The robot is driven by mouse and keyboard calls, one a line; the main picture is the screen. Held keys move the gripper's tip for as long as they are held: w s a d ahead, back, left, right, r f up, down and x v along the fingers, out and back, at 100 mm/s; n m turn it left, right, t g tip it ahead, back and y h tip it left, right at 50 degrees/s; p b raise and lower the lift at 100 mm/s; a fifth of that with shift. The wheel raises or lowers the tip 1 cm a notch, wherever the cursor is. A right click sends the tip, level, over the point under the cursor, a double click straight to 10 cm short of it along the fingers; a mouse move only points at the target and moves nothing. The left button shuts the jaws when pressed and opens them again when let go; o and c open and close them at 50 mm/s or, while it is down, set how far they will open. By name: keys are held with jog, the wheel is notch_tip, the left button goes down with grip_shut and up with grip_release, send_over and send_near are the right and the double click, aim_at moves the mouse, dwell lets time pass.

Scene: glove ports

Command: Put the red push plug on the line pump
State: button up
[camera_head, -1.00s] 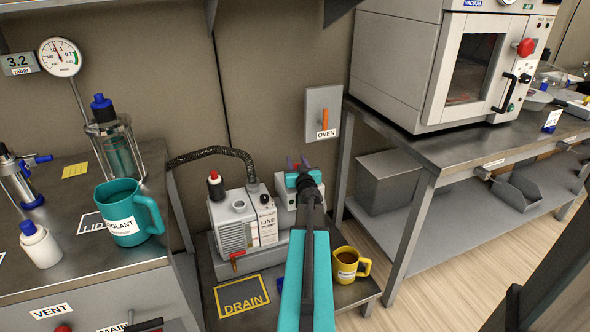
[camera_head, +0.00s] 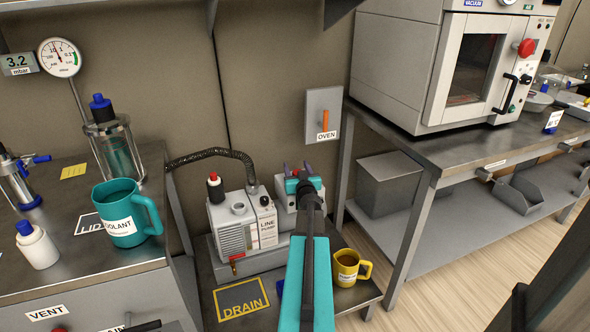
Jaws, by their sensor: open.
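The line pump (camera_head: 231,241) is a pale grey box with a "LINE PUMP" label and a ribbed front. It stands on a low platform between the two benches. An open round port shows on its top, with a small dark cap to the right. I cannot tell whether this is the red push plug; no other clear plug shows. My gripper (camera_head: 298,171) is open and empty, over the pump's right end, fingers pointing away. My teal arm hides part of the platform.
A yellow mug (camera_head: 347,267) stands right of my arm. A "DRAIN" plate (camera_head: 242,299) lies in front of the pump. A dark hose (camera_head: 211,154) arches behind it. A teal coolant mug (camera_head: 126,213) and a white bottle (camera_head: 39,246) stand on the left bench.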

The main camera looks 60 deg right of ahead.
jog(key=shift+r, duration=0.15)
jog(key=shift+p+v, duration=1.1)
jog(key=shift+v, duration=3.65)
jog(key=shift+p+v, duration=1.25)
jog(key=shift+p, duration=0.05)
